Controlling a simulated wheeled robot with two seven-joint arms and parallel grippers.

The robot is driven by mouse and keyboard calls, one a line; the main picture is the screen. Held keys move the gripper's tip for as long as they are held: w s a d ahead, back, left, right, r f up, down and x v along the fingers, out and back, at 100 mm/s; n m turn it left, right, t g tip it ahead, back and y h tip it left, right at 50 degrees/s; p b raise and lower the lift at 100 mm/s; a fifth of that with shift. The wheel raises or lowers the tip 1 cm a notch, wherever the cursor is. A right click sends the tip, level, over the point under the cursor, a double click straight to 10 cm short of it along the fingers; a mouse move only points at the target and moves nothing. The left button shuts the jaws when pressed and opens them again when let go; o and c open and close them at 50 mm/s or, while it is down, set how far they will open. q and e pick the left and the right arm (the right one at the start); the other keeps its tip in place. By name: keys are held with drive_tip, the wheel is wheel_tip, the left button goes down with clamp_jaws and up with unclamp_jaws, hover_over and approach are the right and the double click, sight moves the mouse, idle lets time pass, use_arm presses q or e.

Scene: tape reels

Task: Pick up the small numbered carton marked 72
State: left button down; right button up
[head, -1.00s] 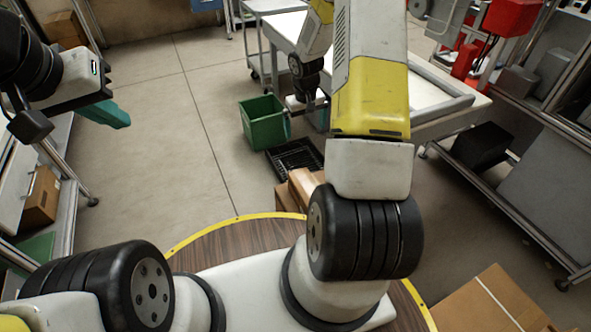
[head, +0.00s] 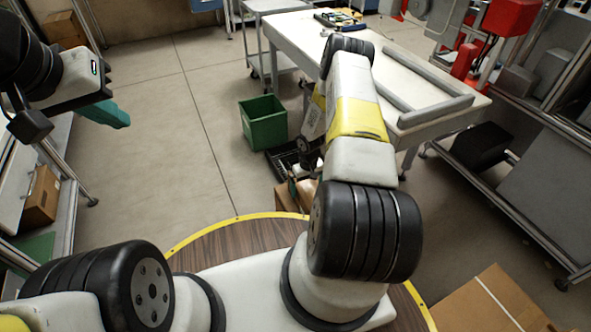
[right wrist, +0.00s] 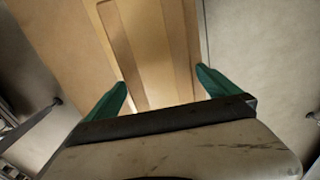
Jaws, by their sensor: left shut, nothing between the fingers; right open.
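No number 72 is legible in either view. Brown cartons (head: 285,200) stand low beyond the round table's far edge in the head view, partly hidden by my right arm. In the right wrist view, a tan carton surface (right wrist: 145,45) with a raised or nested panel lies between and beyond the fingertips of my right gripper (right wrist: 162,77). That gripper is open, its green fingers apart with nothing held. I cannot tell whether they touch the carton. My left gripper (head: 106,114) is shut and empty, at the upper left over the floor, far from the cartons.
A green bin (head: 264,123) and a black crate (head: 282,160) stand on the floor beyond the cartons. A white workbench (head: 440,115) is at right. A round wood-topped table (head: 225,240) with yellow rim is close below. A large carton (head: 490,305) is at lower right. Floor at left centre is clear.

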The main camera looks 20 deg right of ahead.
wheel_tip(320, 180, down, 3)
drive_tip(key=shift+s+f, duration=0.1)
drive_tip(key=shift+f, duration=0.05)
drive_tip(key=shift+c, duration=0.2)
drive_tip(key=c, duration=1.8)
drive_tip(key=shift+c, duration=0.7)
